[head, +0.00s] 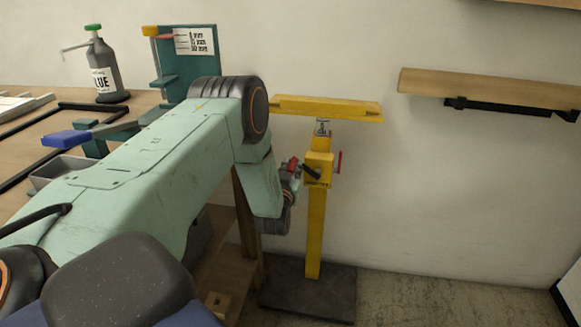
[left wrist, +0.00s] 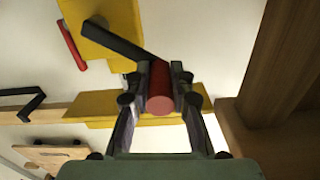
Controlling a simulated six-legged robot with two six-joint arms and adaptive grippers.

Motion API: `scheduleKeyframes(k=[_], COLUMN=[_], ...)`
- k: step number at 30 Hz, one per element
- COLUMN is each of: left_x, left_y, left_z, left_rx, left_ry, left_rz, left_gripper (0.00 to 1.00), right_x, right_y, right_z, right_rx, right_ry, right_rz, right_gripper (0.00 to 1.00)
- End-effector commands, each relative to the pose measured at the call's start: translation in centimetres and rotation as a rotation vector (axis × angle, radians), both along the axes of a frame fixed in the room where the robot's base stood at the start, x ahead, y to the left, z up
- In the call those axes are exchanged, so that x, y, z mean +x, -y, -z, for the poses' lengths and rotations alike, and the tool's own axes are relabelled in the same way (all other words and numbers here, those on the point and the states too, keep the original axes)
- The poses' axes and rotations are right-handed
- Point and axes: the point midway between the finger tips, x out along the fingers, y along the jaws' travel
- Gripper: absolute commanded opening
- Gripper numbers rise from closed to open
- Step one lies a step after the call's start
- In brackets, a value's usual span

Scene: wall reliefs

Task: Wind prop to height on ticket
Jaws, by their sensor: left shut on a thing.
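The prop (head: 316,215) is a yellow post on a dark base plate, with a yellow bar (head: 325,108) across its top. A small scale shows on its neck. Its black crank arm (left wrist: 112,40) ends in a red round grip (left wrist: 159,90). My left gripper (head: 293,172) is beside the post, shut on the red crank grip; its fingers (left wrist: 160,78) flank the grip in the left wrist view. A red lever (head: 339,161) sits on the post's right side. The ticket (head: 195,41) is a white printed card on a teal board; its lines are too small to read surely. My right gripper is not in view.
A wooden bench at left holds a glue bottle (head: 104,68), a blue-handled tool (head: 68,138) and a grey tray (head: 60,168). A wooden shelf (head: 487,88) on black brackets is on the wall at right. The floor right of the prop is clear.

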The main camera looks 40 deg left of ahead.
Motion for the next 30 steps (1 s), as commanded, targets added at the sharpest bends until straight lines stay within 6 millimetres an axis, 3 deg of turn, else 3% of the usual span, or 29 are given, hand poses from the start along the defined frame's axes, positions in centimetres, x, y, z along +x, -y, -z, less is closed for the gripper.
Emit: scheduleKeyframes(k=[6,15,30], left_x=[0.7,1.4,1.8], left_y=[1.1,2.3,3.2], left_z=[-1.6,-2.5,-2.9], left_rx=[0.139,0.313,0.311], left_ry=[-0.07,-0.163,-0.161], left_rz=[0.01,0.012,0.013], left_gripper=[0.0,0.0,0.0], right_x=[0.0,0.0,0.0], right_y=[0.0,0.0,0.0], right_z=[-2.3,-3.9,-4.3], right_rx=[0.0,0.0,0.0], right_ry=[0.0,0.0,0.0], right_rz=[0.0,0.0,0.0], right_gripper=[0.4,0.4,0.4])
